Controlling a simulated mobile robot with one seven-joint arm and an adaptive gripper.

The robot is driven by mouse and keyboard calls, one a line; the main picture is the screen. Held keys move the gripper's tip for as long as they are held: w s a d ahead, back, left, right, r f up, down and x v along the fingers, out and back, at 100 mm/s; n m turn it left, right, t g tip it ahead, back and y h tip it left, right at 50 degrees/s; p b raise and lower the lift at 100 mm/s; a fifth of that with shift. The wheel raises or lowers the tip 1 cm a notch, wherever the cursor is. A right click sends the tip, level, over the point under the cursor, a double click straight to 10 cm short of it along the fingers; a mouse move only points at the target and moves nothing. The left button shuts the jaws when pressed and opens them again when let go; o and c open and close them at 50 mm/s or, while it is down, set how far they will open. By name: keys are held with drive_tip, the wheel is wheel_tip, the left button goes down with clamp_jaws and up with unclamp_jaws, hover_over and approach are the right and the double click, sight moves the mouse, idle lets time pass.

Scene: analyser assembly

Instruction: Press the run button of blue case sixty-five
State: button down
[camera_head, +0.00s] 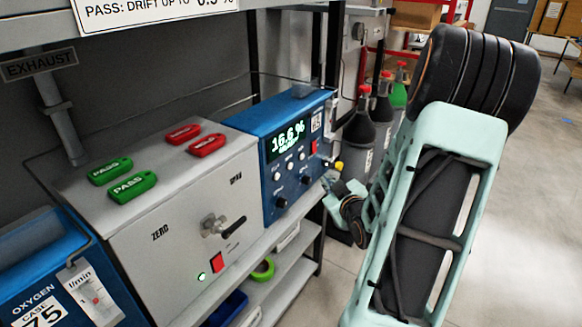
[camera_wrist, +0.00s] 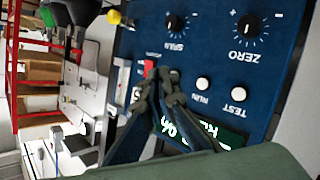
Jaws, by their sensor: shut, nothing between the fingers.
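The blue case (camera_head: 264,135) stands on the shelf at the right of the grey box, with a lit display (camera_head: 287,142) reading about 16.6 %. Its small number label is hard to read. In the wrist view its blue panel (camera_wrist: 270,60) appears upside down. The white RUN button (camera_wrist: 203,83) lies beside the white TEST button (camera_wrist: 238,94), below the SPAN and ZERO knobs. My gripper (camera_wrist: 158,75) is shut and empty, its tips left of the RUN button near a red switch (camera_wrist: 151,66). I cannot tell whether the tips touch the panel.
A grey box (camera_head: 180,225) with a valve handle (camera_head: 233,228), green PASS tags and red tags stands left of the case. Another blue case (camera_head: 25,285), marked oxygen 75, is at lower left. Gas bottles (camera_head: 358,135) stand behind my arm. Floor at right is open.

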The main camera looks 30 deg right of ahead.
sight(291, 166)
drive_tip(key=shift+w, duration=0.1)
drive_tip(key=w+a+b, duration=0.1)
drive_tip(key=w+a, duration=0.2)
drive_tip(key=w, duration=0.5)
drive_tip(key=shift+a, duration=0.2)
drive_tip(key=shift+w+b, duration=0.1)
drive_tip(key=shift+b, duration=0.25)
idle(1.0)
drive_tip(key=shift+w+a+b, duration=0.15)
drive_tip(key=shift+w+b, duration=0.15)
drive_tip(key=shift+w+a+b, duration=0.2)
drive_tip(key=shift+w+b, duration=0.1)
drive_tip(key=shift+w, duration=0.1)
idle(0.8)
drive_tip(key=shift+s+d, duration=0.3)
drive_tip(key=shift+s, duration=0.5)
